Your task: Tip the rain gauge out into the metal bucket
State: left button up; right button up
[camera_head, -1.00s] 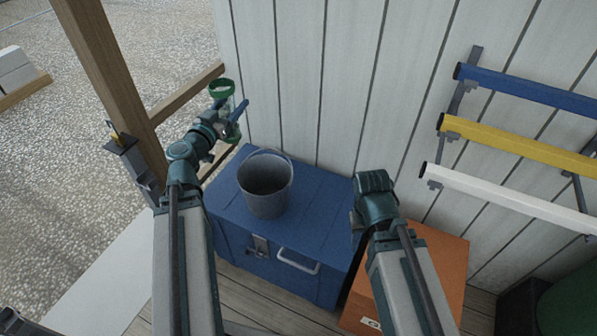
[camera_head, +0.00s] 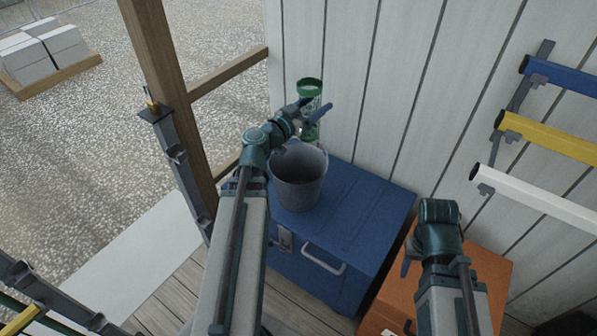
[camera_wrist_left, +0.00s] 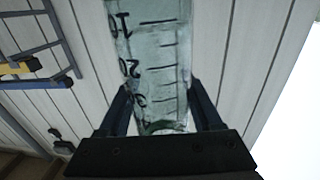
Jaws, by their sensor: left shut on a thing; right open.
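The rain gauge (camera_head: 309,108) is a clear tube with green ends. It is upright in my left gripper (camera_head: 312,114), above and behind the metal bucket. In the left wrist view the graduated tube (camera_wrist_left: 155,65) stands between the two fingers of my left gripper (camera_wrist_left: 160,105), with dark scale marks on it. The grey metal bucket (camera_head: 298,185) stands upright on the blue chest, partly behind my left arm. My right gripper (camera_head: 408,262) is open and empty above the orange box; its fingers are mostly hidden by its wrist.
The blue chest (camera_head: 350,215) stands against the white plank wall (camera_head: 390,100). An orange box (camera_head: 485,275) is to its right. Blue, yellow and white pipes (camera_head: 550,135) lie on a wall rack at right. A wooden post (camera_head: 165,60) stands at left.

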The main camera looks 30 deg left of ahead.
pick_arm(q)
notch_tip(320, 180, down, 22)
jog(key=w+d+m+g+h+b, duration=0.1)
jog(key=d+m+h+b, duration=0.1)
jog(key=b, duration=1.8)
jog(key=shift+w+d+h, duration=0.25)
jog(key=shift+w+h, duration=0.15)
jog(key=shift+h, duration=0.3)
jog(key=shift+r, duration=0.15)
jog(key=n+g+b, duration=0.2)
jog(key=n, duration=0.4)
send_over(317, 178)
notch_tip(317, 178, down, 4)
jog(key=shift+f, duration=0.25)
jog(key=shift+a+n+g+h+p, duration=0.1)
jog(key=shift+n+g+h+p, duration=0.3)
jog(key=shift+n, duration=1.45)
jog(key=shift+n+g+h+p, duration=0.3)
jog(key=shift+n+p, duration=0.1)
jog(key=shift+n, duration=1.45)
